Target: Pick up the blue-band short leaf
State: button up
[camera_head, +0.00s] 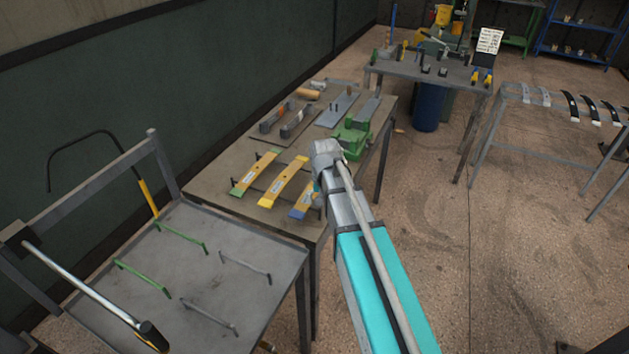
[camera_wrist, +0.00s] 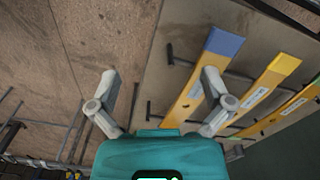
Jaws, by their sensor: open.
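The blue-band short leaf is a yellow strip with a blue end. In the head view the blue-band leaf (camera_head: 300,208) lies at the near right of the workbench, partly hidden by my arm. In the wrist view its blue end (camera_wrist: 224,42) is at upper right, and its yellow body runs down behind the right finger. My gripper (camera_wrist: 158,80) is open and empty in the wrist view. The leaf lies toward its right finger, not centred between the fingers. In the head view my arm hides the gripper.
Beside it lie a yellow-ended leaf (camera_head: 285,182) and a green-ended leaf (camera_head: 257,173), with dark pegs around them. A green vise (camera_head: 353,138) stands farther along the bench. A grey rack table (camera_head: 205,275) with green hooks stands at the near left.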

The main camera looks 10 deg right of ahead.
jog(key=w+r+m+p, duration=0.2)
jog(key=w+r, duration=0.1)
jog(key=w, duration=0.4)
jog(key=w+r+m+p, duration=0.1)
jog(key=w+r+p, duration=0.2)
jog(key=w, duration=0.5)
jog(key=shift+w+r+m, duration=0.2)
jog(key=shift+r+m, duration=0.2)
jog(key=shift+f, duration=0.2)
notch_tip(320, 180, down, 8)
jog(key=b, duration=0.8)
jog(key=shift+f, duration=0.15)
jog(key=shift+f, duration=0.1)
jog(key=shift+s+d+f+b, duration=0.1)
jog(key=shift+s+f+b, duration=0.05)
jog(key=shift+f+b, duration=2.45)
jog(key=shift+r, duration=0.15)
jog(key=c, duration=1.3)
jog(key=shift+o, duration=0.2)
jog(key=shift+r, duration=0.2)
